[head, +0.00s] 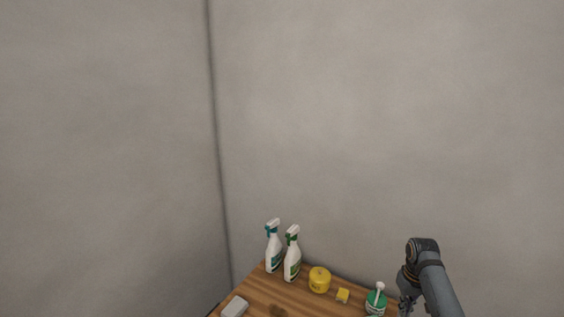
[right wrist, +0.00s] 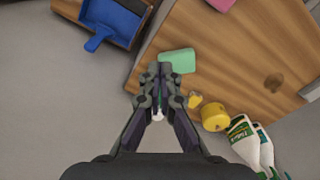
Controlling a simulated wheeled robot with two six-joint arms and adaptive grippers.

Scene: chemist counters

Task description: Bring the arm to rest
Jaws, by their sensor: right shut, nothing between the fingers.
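My right arm comes in at the lower right of the head view, with its gripper (head: 405,304) low beside the green pump bottle (head: 376,301), partly cut off by the frame's edge. In the right wrist view my right gripper (right wrist: 166,76) is shut and empty, its fingertips together above the counter's edge. The gripper hides most of what is behind it there, with a bit of white showing between the fingers. My left gripper is not in view.
The wooden counter (head: 258,297) holds two spray bottles (head: 273,250) (head: 292,258), a round yellow container (head: 319,280), a small yellow block (head: 342,295) and a grey block (head: 235,307). The wrist view shows a mint-green block (right wrist: 178,60) and a blue dustpan (right wrist: 112,20). Bare walls stand behind.

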